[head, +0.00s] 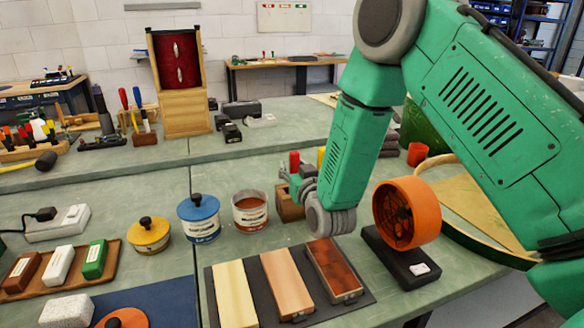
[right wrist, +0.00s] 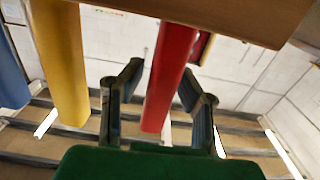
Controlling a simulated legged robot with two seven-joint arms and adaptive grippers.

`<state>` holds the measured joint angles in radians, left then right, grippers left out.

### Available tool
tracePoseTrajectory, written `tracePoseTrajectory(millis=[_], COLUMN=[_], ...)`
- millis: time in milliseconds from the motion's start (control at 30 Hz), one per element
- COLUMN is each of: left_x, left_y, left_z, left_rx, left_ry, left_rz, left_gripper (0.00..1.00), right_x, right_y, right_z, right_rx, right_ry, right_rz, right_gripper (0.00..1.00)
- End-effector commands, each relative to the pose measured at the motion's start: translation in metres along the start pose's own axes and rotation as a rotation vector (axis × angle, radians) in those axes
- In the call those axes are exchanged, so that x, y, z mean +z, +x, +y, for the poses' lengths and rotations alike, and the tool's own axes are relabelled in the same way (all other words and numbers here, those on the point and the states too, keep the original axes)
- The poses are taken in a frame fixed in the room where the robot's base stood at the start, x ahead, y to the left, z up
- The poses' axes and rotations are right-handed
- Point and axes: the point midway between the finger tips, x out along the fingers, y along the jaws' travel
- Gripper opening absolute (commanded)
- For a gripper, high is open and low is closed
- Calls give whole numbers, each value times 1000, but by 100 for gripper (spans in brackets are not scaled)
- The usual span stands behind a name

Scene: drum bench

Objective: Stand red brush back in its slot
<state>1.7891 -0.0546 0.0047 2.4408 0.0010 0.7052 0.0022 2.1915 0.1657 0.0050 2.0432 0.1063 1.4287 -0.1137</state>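The red brush shows as a red handle (head: 294,161) standing up at a small wooden block (head: 290,206) in the head view. My right gripper (head: 289,174) is beside it, partly hiding the block. In the right wrist view the red handle (right wrist: 169,75) runs between the two fingers of my gripper (right wrist: 162,78). The fingers look open, with a gap showing at the left finger. The handle meets the wooden block (right wrist: 235,12) at the top of that view; its seat there is hidden. My left gripper is not in view.
A yellow handle (right wrist: 62,60) stands beside the red one. An open tin (head: 249,211), a blue tin (head: 199,219) and a yellow tin (head: 150,236) stand left of the block. An orange drum (head: 407,212) stands right. Wood samples (head: 281,284) lie in front.

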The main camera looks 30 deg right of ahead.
Motion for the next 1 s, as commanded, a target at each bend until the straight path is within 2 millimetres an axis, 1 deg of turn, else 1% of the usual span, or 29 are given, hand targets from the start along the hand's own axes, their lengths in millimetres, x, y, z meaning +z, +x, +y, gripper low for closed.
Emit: tracePoseTrajectory(millis=[200,267,367,600,700,833,1000], left_x=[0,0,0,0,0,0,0], left_y=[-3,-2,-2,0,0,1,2], left_z=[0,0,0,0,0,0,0], left_rx=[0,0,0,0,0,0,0], left_ry=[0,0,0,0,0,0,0], left_rz=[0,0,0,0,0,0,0], left_gripper=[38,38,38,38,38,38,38], right_x=[-4,-2,-2,-2,-2,-1,-2], right_y=[0,-7,-23,-75,-94,-111,-120], right_z=[0,0,0,-1,0,-1,0], right_rx=[0,-1,-1,-2,-2,-1,-1], right_ry=[0,0,0,0,0,0,0], right_rz=[1,-2,-3,-3,-3,-3,-1], right_gripper=[29,29,29,29,29,29,29])
